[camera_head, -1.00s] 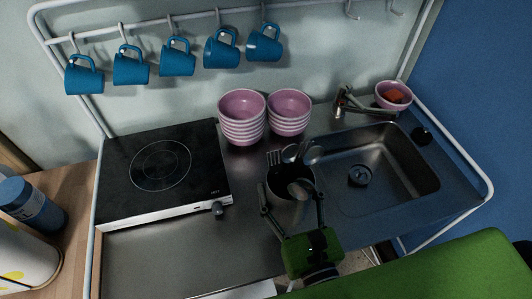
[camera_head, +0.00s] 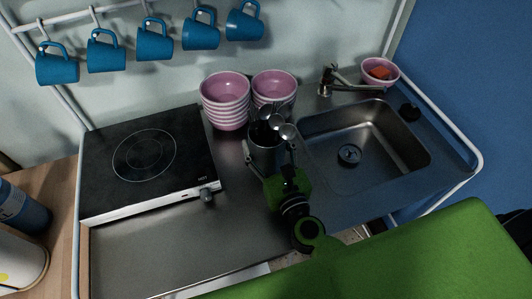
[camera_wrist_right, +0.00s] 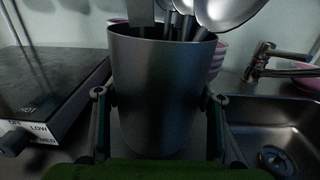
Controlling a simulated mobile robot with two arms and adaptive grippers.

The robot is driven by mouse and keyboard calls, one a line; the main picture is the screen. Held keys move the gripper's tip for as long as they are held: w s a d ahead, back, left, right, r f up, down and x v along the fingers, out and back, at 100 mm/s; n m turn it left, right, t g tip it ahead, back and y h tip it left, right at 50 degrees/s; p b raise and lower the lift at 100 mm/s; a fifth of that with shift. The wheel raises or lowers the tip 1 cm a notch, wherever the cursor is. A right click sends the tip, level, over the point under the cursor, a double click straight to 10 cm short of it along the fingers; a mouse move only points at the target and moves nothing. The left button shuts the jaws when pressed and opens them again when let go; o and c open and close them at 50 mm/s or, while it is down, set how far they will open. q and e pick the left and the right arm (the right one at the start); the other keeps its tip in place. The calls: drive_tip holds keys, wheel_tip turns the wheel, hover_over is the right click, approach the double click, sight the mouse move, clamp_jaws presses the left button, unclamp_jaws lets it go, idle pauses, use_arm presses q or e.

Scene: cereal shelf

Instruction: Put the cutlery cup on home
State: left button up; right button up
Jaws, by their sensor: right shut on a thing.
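The cutlery cup (camera_head: 266,154) is a dark metal cylinder with several spoons and other cutlery standing in it. In the head view it is upright between the hotplate and the sink, in front of the pink bowls. My right gripper (camera_head: 270,156) is shut on the cup, with one finger on each side. In the right wrist view the cup (camera_wrist_right: 160,90) fills the middle between the two fingers. I cannot tell whether its base touches the counter. No place marked home can be made out. My left gripper is not in view.
A black hotplate (camera_head: 150,158) lies left of the cup and a steel sink (camera_head: 365,145) right of it. Two stacks of pink bowls (camera_head: 225,100) stand close behind. Blue mugs (camera_head: 155,40) hang above. The counter front left (camera_head: 150,250) is clear.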

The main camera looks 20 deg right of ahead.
drive_tip(key=f+b, duration=0.3)
drive_tip(key=shift+w+f, duration=0.35)
drive_tip(key=shift+f, duration=0.05)
drive_tip(key=shift+r, duration=0.1)
drive_tip(key=shift+f+b, duration=0.2)
drive_tip(key=shift+b, duration=0.15)
drive_tip(key=o, duration=1.7)
drive_tip(key=shift+o, duration=0.2)
